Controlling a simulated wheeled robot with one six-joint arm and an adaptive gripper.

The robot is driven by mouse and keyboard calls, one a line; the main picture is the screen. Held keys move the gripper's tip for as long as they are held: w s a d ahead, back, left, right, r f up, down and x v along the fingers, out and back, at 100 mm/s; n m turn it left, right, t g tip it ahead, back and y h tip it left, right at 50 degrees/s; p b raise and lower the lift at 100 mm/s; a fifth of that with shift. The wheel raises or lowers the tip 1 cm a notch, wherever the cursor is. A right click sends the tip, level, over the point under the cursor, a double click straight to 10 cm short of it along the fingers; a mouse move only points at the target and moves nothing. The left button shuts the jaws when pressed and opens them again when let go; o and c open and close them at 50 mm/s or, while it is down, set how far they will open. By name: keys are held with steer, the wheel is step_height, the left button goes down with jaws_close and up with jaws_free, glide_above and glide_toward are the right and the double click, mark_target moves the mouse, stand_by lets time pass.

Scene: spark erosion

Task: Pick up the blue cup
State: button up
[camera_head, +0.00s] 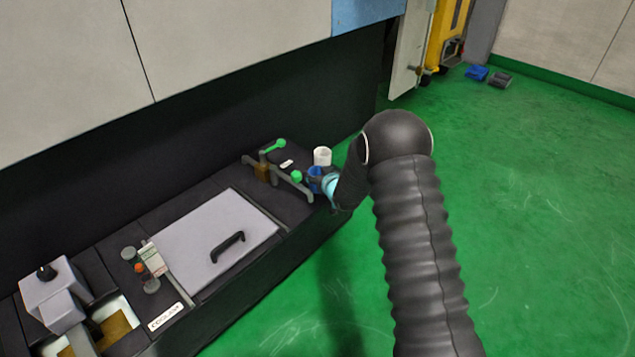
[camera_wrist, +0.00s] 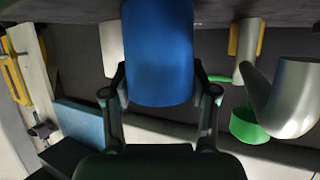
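The blue cup (camera_head: 314,181) stands at the far right end of the dark machine bench, beside a white cup (camera_head: 322,156). In the wrist view the blue cup (camera_wrist: 158,50) fills the upper middle, between the two black fingers of my gripper (camera_wrist: 159,82). One finger is on each side, very close to the cup wall. I cannot tell whether the fingers press on it. In the head view my arm hides most of the gripper.
A clamp with green knobs (camera_head: 296,176) stands just left of the blue cup; a green knob (camera_wrist: 246,126) shows close by in the wrist view. A grey lid with a black handle (camera_head: 228,246) lies further left. Green floor (camera_head: 540,200) is open at right.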

steer(key=shift+c, duration=1)
